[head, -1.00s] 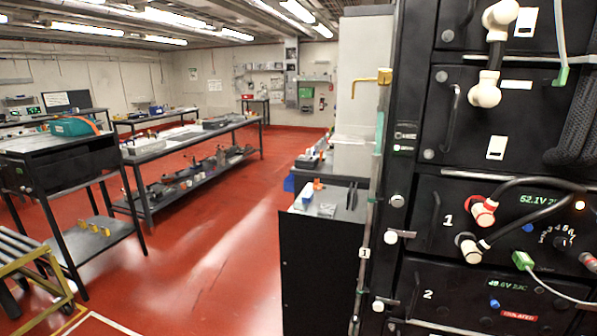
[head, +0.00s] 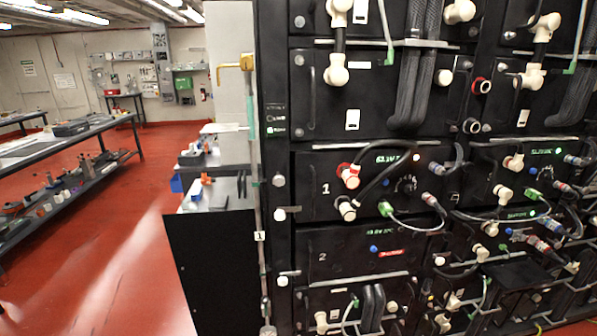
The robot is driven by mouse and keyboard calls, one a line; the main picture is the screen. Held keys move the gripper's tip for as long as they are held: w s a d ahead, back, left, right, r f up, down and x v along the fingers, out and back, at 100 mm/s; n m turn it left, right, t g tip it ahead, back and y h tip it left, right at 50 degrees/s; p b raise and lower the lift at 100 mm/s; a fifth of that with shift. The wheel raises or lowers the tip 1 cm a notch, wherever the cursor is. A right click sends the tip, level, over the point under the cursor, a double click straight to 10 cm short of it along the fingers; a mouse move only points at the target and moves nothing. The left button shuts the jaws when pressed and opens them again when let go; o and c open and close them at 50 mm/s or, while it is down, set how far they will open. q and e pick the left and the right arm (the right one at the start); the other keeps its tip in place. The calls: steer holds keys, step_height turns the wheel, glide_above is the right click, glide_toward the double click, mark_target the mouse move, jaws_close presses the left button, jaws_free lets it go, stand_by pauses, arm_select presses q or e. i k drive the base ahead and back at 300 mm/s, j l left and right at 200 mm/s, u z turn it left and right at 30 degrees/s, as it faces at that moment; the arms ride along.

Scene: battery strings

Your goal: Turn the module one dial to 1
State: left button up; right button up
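The black module marked 1 (head: 322,205) sits in the rack at the middle right of the head view. Its small dark dial (head: 405,184) is on the right part of its face, with tiny white marks around it that are too small to read. A green lit readout (head: 393,158) is above and left of the dial. A red-collared connector (head: 348,175) and a white connector (head: 347,210) with black cables are at its left. The dial's pointer setting cannot be made out. Neither of my grippers is in view.
Module 2 (head: 335,265) is directly below, with a red label on its face. More modules with cables fill the rack to the right. A dark panel (head: 212,275) stands left of the rack. Red floor (head: 110,235) lies open further left, beside a long workbench (head: 75,140).

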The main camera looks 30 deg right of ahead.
mark_target(409, 189)
steer(key=z, duration=1.45)
steer(key=i+l, duration=0.1)
steer(key=l, duration=0.2)
steer(key=i+l, duration=0.1)
steer(key=l, duration=0.2)
steer(key=i+l, duration=0.15)
steer(key=l, duration=0.2)
steer(key=j+u, duration=0.05)
